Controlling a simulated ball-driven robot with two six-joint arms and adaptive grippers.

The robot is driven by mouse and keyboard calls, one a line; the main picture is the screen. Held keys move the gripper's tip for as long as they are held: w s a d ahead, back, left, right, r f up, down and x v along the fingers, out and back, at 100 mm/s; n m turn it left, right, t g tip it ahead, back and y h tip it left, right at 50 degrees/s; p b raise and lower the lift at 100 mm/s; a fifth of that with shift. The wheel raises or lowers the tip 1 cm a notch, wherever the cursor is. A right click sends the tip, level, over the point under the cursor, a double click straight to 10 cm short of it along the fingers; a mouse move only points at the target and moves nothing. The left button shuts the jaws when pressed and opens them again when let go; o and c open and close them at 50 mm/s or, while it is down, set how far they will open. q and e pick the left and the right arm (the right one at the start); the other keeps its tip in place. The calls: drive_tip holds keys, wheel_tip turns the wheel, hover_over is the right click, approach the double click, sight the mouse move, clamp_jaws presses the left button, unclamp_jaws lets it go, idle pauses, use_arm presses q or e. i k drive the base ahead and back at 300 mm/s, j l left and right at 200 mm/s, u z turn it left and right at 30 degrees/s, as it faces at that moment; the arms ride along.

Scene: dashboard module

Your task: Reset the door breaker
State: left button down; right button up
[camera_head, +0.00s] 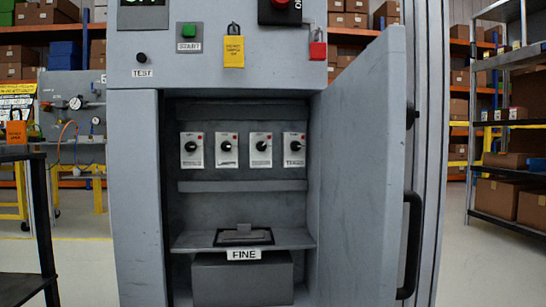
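A grey cabinet (135,190) stands straight ahead with its door (358,180) swung open to the right. Inside, a row of several white breaker plates with black rotary knobs hangs on the back wall. They run from the leftmost breaker (191,150) to the rightmost breaker (294,150). Their labels are too small to read, so I cannot tell which is the door breaker. The knob positions are too small to compare surely. Neither of my grippers is in view.
Below the breakers is a shelf (190,241) with a dark-framed panel and a FINE label (243,254). A grey box (242,281) sits under it. The door's black handle (411,245) sticks out at right. The front panel has a green START button (189,30). A dark table (42,215) stands left.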

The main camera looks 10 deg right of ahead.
sight(260, 146)
drive_tip(key=i+j+u, duration=0.1)
drive_tip(key=u, duration=0.2)
drive_tip(key=i+j+u, duration=0.15)
drive_tip(key=u, duration=0.15)
drive_tip(key=i+j+z, duration=0.5)
drive_tip(key=z, duration=0.15)
drive_tip(key=i+j, duration=0.05)
drive_tip(key=i, duration=0.05)
